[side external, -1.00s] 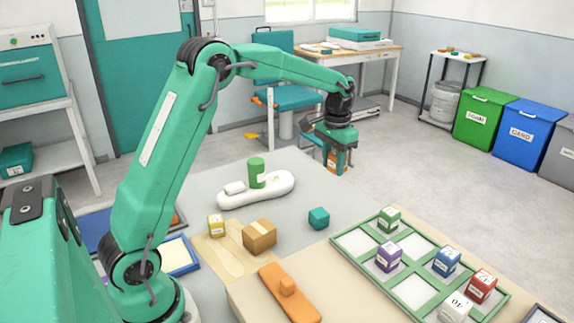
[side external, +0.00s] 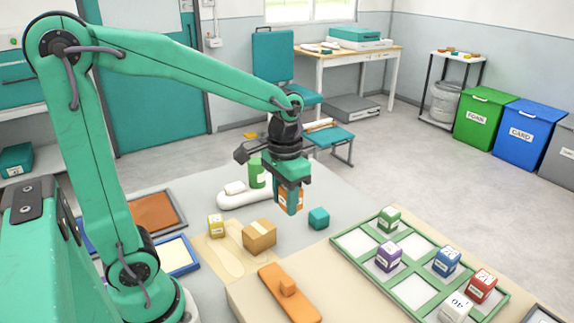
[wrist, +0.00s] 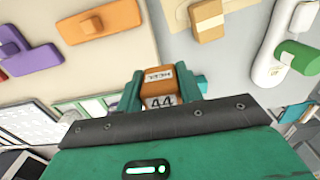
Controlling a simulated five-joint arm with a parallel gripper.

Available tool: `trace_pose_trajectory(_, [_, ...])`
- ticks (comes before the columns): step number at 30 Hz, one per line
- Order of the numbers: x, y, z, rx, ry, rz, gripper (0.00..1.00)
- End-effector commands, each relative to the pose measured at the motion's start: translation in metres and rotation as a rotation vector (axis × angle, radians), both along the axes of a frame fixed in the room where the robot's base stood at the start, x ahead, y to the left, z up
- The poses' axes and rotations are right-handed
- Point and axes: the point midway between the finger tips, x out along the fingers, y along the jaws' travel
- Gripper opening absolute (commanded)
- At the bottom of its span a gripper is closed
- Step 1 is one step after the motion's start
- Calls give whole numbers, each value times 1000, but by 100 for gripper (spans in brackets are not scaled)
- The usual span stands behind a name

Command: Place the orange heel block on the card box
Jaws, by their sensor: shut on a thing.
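My gripper (side external: 291,200) is shut on the orange heel block (side external: 284,196), held above the table and mostly hidden behind the fingers in the side view. In the wrist view the orange heel block (wrist: 158,86) sits between my fingers, with a white label reading 44. The card box (side external: 259,236), a small brown carton with a pale tape strip, stands on the table to the left of and below my gripper. In the wrist view the card box (wrist: 208,20) is at the top, apart from the block.
A teal cube (side external: 319,218) stands right of my gripper. A yellow block (side external: 216,226) is left of the card box. A green cylinder (side external: 257,172) and white insole form lie behind. An orange sanding block (side external: 289,293) and green tray (side external: 378,280) with several blocks are in front.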

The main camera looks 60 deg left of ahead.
Motion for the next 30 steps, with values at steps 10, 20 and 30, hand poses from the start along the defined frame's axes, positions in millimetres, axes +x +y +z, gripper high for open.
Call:
trace_pose_trajectory(10, [-44,-9,-10,0,-1,-4,12])
trace_pose_trajectory(20, [-46,-7,-13,0,0,-3,12])
trace_pose_trajectory(30, [-41,24,-32,0,3,2,12])
